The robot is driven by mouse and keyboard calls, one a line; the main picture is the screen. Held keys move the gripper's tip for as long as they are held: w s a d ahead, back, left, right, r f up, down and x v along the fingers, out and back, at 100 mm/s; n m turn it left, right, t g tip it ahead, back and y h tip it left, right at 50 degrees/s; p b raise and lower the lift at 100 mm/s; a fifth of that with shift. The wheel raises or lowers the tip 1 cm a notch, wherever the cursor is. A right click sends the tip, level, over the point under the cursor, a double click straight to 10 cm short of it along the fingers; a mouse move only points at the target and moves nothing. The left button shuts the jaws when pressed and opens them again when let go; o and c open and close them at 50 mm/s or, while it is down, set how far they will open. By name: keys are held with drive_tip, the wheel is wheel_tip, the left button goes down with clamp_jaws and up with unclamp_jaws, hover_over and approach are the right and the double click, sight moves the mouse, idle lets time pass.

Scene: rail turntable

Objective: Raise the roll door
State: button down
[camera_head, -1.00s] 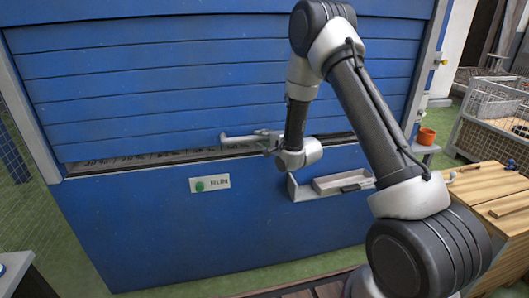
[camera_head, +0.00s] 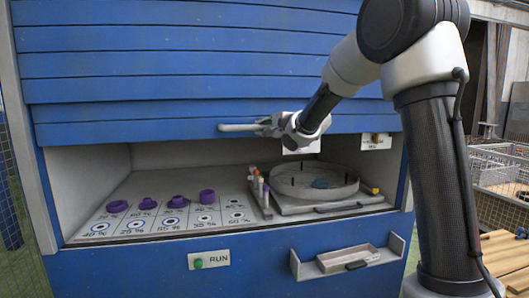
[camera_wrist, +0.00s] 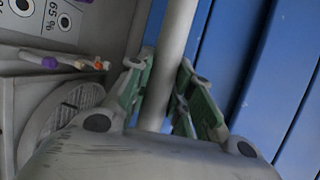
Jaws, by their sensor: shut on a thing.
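The blue slatted roll door (camera_head: 190,65) is partly raised, and its lower edge stands well above the sill of the opening. A grey bar handle (camera_head: 240,127) sticks out near the door's lower edge. My gripper (camera_head: 272,125) is at the right part of this handle. In the wrist view my gripper (camera_wrist: 160,95) has its green-padded fingers on both sides of the grey handle bar (camera_wrist: 174,40), shut on it. The door's blue slats (camera_wrist: 240,50) fill the right of that view.
Inside the opening are a round turntable (camera_head: 315,182), several purple pieces (camera_head: 207,196) and a marked board (camera_head: 130,228). Below are a RUN button (camera_head: 198,263) and a small tray (camera_head: 347,258). A wire crate (camera_head: 500,175) stands at the right.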

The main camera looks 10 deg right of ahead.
drive_tip(key=shift+r, duration=2.55)
drive_tip(key=c, duration=1.3)
unclamp_jaws()
drive_tip(key=shift+o, duration=0.2)
drive_tip(key=shift+f, duration=0.1)
drive_tip(key=v, duration=1.2)
